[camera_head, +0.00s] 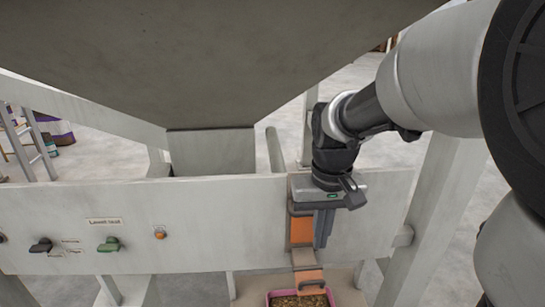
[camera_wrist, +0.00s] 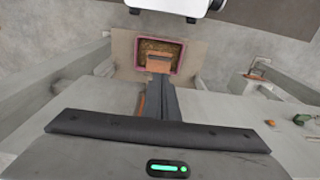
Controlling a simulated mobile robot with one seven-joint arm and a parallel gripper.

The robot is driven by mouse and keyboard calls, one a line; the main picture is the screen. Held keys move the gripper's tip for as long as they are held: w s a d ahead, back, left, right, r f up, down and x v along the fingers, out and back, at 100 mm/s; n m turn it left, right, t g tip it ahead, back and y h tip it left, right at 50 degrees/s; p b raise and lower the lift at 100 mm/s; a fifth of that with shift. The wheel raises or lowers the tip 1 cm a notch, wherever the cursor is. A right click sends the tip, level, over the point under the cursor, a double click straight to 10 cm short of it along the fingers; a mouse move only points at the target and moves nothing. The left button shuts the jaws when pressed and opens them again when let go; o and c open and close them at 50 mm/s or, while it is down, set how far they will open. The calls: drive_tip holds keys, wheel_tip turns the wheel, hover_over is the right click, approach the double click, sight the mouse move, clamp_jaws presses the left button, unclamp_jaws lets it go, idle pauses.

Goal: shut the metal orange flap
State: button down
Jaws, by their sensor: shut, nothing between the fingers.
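The orange metal flap (camera_head: 307,272) shows low on the front of the pale panel, below an upright orange strip (camera_head: 301,230). It slants outward and down, with a slot or handle near its lower end. In the wrist view the orange flap (camera_wrist: 158,63) lies just beyond my fingertips, over a pink-rimmed tray. My gripper (camera_head: 321,244) points down beside the strip, on its right, with its fingers shut and empty. In the wrist view my gripper (camera_wrist: 160,78) reaches to the flap's near edge; I cannot tell whether they touch.
The pink tray (camera_head: 329,291) of brown pellets stands below the flap. The pale panel (camera_head: 220,215) carries a black knob (camera_head: 41,245), a green knob (camera_head: 109,244) and an orange button (camera_head: 160,233). A large grey hopper (camera_head: 210,60) hangs above. A pale post (camera_head: 437,220) stands at right.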

sight(313, 281)
drive_tip(key=f, duration=0.4)
drive_tip(key=f+b, duration=0.1)
drive_tip(key=f, duration=0.3)
drive_tip(key=f+b, duration=0.1)
drive_tip(key=f, duration=0.4)
drive_tip(key=shift+w, duration=0.4)
drive_tip(key=shift+f+b, duration=0.25)
drive_tip(key=shift+b, duration=0.25)
